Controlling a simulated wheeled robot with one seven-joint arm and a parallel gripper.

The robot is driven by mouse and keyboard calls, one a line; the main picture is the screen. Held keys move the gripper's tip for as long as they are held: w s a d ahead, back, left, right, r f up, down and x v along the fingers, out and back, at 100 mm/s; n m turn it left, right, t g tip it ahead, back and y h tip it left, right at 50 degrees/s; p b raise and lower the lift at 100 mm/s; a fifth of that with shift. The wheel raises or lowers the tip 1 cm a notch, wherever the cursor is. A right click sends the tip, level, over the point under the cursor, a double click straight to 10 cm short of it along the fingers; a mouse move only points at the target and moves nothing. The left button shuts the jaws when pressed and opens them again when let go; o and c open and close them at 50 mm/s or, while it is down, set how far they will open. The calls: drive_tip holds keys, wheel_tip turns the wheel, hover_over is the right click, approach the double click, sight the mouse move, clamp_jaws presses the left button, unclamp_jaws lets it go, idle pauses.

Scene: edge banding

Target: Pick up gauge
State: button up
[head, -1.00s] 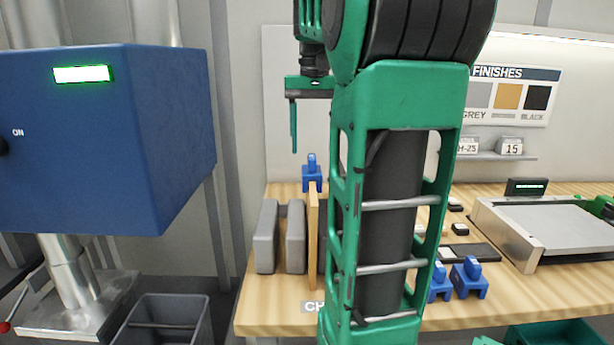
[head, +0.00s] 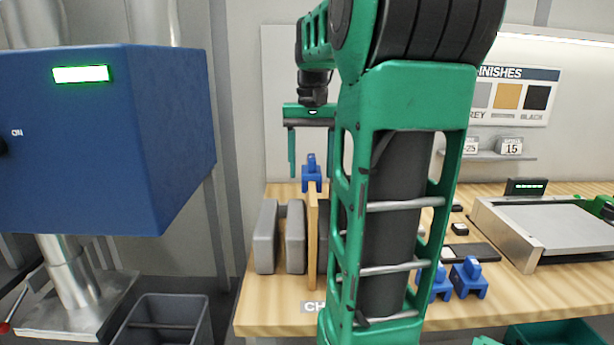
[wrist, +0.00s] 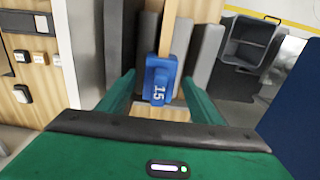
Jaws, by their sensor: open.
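A blue gauge (head: 311,182) stands at the back of the wooden bench, behind an upright wooden panel. In the wrist view the gauge (wrist: 160,85) shows the number 15 and lies between my two green fingers. My gripper (head: 311,170) is open above and around the gauge's upper part, pointing down. It also shows in the wrist view (wrist: 159,78), one finger on each side, with gaps to the gauge. My right finger is partly hidden by my arm in the head view. I cannot tell the exact finger depth.
The wooden panel (head: 313,235) stands between grey blocks (head: 295,238) at the front left of the bench. Two similar blue pieces (head: 468,280) stand to the right. A grey bin (head: 170,322) and a blue machine (head: 100,140) are left of the bench.

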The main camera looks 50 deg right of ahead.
drive_tip(key=c, duration=1.3)
drive_tip(key=shift+r, duration=0.1)
